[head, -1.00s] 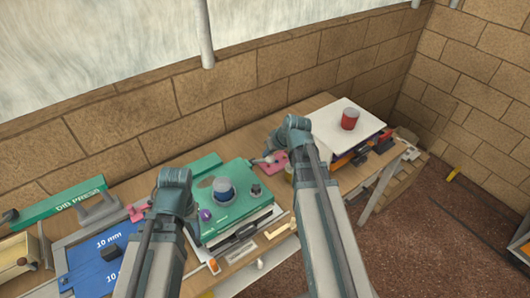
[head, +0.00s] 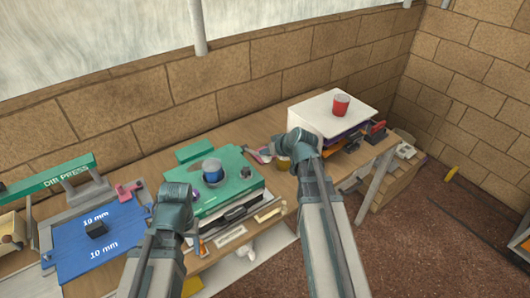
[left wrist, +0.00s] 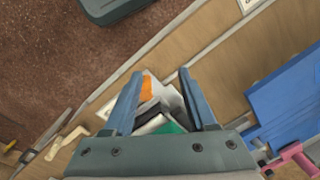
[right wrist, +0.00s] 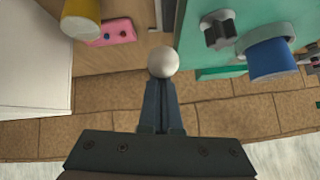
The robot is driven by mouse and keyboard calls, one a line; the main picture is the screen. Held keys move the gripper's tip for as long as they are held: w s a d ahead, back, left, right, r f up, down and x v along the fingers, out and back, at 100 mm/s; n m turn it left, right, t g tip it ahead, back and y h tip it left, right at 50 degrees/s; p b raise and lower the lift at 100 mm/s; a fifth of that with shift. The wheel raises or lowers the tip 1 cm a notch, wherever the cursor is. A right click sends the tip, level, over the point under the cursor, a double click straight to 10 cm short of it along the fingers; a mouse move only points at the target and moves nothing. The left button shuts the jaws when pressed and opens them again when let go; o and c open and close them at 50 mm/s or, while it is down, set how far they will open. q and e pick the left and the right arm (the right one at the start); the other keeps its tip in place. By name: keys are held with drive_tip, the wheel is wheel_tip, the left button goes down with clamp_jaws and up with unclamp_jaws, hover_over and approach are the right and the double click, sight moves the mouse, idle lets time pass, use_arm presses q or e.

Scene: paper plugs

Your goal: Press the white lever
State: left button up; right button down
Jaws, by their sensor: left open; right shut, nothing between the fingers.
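A pale round knob (right wrist: 163,63) shows in the right wrist view, right at the tips of my right gripper (right wrist: 161,84). It looks like the end of the white lever; its shaft is mostly hidden. My right gripper is shut and empty, its fingers pointing at the knob. I cannot tell if they touch it. In the head view, my right arm hides most of that spot beside the green box (head: 243,184). My left gripper (left wrist: 160,85) is open and empty above the bench's front part, with dark and white items below and between its fingers.
A yellow cylinder (right wrist: 80,18) and a pink piece (right wrist: 117,31) lie near the knob. The green box carries a blue cylinder (right wrist: 271,60). A red cup (head: 341,105) stands on a white-topped stack (head: 312,115). A blue 10 mm plate (head: 80,255) lies at left.

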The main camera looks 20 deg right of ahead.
drive_tip(key=shift+s+d+f+b, duration=0.1)
drive_tip(key=shift+s+f+b, duration=0.25)
drive_tip(key=shift+f, duration=0.2)
drive_tip(key=shift+s+d+f+b, duration=0.1)
drive_tip(key=shift+s+f+b, duration=0.15)
drive_tip(key=shift+f+b, duration=0.25)
use_arm(q)
drive_tip(key=shift+f, duration=1.2)
use_arm(e)
drive_tip(key=shift+s+a+f, duration=0.1)
drive_tip(key=shift+s+f, duration=0.1)
drive_tip(key=shift+s, duration=0.1)
drive_tip(key=shift+r, duration=0.1)
drive_tip(key=shift+w+r+p, duration=0.25)
drive_tip(key=shift+r+p, duration=0.15)
drive_tip(key=shift+r, duration=0.05)
wheel_tip(320, 180, up, 4)
drive_tip(key=w+p, duration=0.1)
drive_tip(key=p, duration=0.2)
use_arm(q)
wheel_tip(320, 180, up, 9)
drive_tip(key=d+p, duration=0.1)
drive_tip(key=p, duration=0.4)
drive_tip(key=shift+s, duration=0.15)
use_arm(e)
approach(270, 159)
drive_tip(key=shift+w+d+r+t, duration=0.3)
drive_tip(key=shift+w+r, duration=0.35)
drive_tip(key=shift+w, duration=0.2)
